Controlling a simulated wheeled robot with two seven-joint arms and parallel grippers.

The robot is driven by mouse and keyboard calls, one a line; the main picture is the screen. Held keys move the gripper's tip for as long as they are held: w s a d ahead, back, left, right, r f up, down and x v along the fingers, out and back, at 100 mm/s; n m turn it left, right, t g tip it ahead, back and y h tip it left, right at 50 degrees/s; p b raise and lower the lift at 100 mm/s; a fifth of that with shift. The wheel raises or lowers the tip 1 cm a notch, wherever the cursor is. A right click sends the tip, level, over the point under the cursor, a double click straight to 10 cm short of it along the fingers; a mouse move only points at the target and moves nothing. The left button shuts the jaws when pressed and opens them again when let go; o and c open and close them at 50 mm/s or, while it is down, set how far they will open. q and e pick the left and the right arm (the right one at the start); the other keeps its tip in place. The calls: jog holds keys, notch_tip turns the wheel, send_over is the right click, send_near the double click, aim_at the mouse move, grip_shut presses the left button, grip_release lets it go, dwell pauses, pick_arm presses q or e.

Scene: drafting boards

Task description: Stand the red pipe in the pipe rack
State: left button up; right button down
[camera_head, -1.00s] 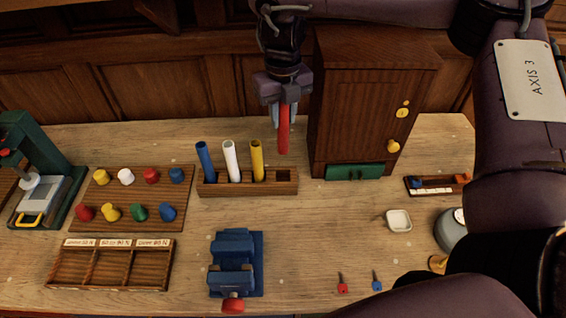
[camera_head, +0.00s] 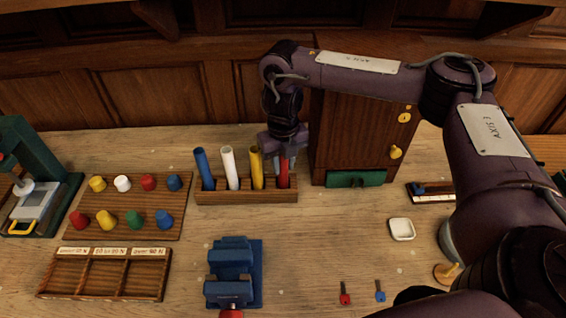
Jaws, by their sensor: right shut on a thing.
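The red pipe (camera_head: 284,171) is upright in the rightmost slot of the wooden pipe rack (camera_head: 240,197). My right gripper (camera_head: 284,153) points down and is shut around the pipe's upper part, which it partly hides. Whether the pipe touches the slot's floor cannot be seen. A blue pipe (camera_head: 203,168), a white pipe (camera_head: 230,166) and a yellow pipe (camera_head: 256,167) lean slightly in the other slots, to the left. My left gripper is not in view.
A wooden cabinet (camera_head: 352,140) with a green drawer (camera_head: 355,179) stands close to the right of the rack. A board of coloured pegs (camera_head: 128,205) is at left. A blue vise (camera_head: 233,272) stands in front. Keys (camera_head: 345,293) and a white dish (camera_head: 402,229) lie at right.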

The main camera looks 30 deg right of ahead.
jog(key=shift+s, duration=0.1)
jog(key=shift+f, duration=0.15)
jog(key=c, duration=1.2)
grip_release()
jog(key=shift+o, duration=0.2)
notch_tip(320, 180, up, 12)
jog(key=shift+r+p, duration=0.2)
jog(key=shift+p, duration=0.45)
